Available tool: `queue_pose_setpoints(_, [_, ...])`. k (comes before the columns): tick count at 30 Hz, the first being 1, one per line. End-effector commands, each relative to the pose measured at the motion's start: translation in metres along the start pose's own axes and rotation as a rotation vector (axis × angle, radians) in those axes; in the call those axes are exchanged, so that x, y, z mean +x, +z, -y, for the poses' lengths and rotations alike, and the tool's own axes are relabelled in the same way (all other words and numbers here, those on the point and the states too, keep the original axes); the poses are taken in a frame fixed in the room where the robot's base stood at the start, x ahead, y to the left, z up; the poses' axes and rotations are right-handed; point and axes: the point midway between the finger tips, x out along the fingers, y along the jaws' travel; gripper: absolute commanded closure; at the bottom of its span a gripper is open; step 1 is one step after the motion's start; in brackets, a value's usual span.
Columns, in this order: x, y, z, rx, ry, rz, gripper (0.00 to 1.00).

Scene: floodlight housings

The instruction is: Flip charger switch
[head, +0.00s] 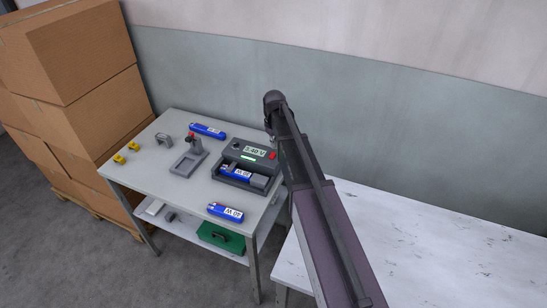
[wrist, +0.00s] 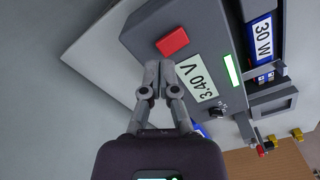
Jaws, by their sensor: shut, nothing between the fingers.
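The charger (head: 232,148) is a dark grey box near the right edge of the grey table. Its display (wrist: 200,79) reads 3.40 V, and a green bar (wrist: 232,69) is lit beside it. The red switch (wrist: 172,41) is on the top face; it also shows in the head view (head: 272,155). A blue battery (wrist: 263,38) marked 30 W lies in the charger's bay. My gripper (wrist: 160,68) is shut and empty, with its tips close to the switch and display. I cannot tell whether they touch the charger. In the head view the fingers are mostly hidden by my arm.
Blue batteries lie behind (head: 207,131) and in front (head: 225,211) of the charger. A grey stand (head: 186,163), a small bracket (head: 163,138) and yellow pieces (head: 119,158) are to the left. A white table (head: 430,250) is at right, cardboard boxes (head: 75,60) at left.

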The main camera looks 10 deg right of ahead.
Motion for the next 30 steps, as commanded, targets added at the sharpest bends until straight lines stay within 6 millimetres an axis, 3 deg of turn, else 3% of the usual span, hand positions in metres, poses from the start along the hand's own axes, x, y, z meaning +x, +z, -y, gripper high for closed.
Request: queue_pose_setpoints(30, [0.023,0.000,0.000,-0.001,0.000,0.000,1.00])
